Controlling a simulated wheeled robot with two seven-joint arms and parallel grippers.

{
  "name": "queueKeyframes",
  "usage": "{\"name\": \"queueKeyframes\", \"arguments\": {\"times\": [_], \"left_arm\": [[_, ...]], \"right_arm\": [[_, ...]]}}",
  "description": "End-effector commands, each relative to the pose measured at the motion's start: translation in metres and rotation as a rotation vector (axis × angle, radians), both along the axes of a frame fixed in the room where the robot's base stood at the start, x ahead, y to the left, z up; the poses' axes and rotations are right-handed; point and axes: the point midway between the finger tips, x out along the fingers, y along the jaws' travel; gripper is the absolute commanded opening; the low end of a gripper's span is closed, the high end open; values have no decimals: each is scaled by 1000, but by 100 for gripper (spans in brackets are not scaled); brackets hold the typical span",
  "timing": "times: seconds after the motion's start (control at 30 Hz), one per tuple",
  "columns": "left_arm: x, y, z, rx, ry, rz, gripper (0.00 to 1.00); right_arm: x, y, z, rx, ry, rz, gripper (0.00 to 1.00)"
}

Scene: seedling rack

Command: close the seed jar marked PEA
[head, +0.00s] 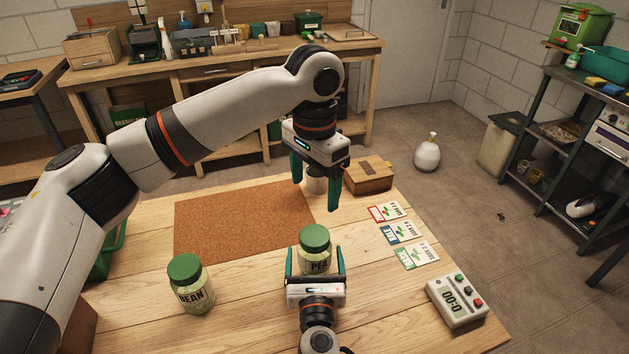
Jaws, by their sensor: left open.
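The PEA jar (316,265) is glass with pale contents and stands upright on the wooden table. A green lid (314,238) sits on its mouth, looking level; I cannot tell how tight it is. My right gripper (316,262) comes in from the front, its teal fingers on either side of the jar's body. They look spread wide, with narrow gaps beside the glass. My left gripper (315,192) hangs behind and above the jar, fingers down, open and empty. The BEAN jar (192,292), with a similar green lid, stands to the left.
A brown cork mat (240,220) lies behind the jars. Seed packets (398,232) and a timer (457,301) lie to the right. The table between the two jars is clear.

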Motion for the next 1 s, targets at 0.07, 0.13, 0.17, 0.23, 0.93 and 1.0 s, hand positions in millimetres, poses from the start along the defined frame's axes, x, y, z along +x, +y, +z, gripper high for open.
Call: {"name": "queueKeyframes", "arguments": {"times": [0.07,0.13,0.17,0.23,0.93,1.0], "left_arm": [[0,0,0,0,0,0,79],[0,0,-1,0,0,0,79],[0,0,-1,0,0,0,79],[0,0,-2,0,0,0,79],[0,0,-10,0,0,0,79],[0,0,-10,0,0,0,79]], "right_arm": [[-5,0,-1,0,1,0,88],[-13,-1,-2,0,3,1,88],[-18,-1,-2,0,2,1,88],[-32,-1,-2,1,3,2,88],[-120,-4,0,0,0,0,88],[-120,-4,0,0,0,0,88]]}}
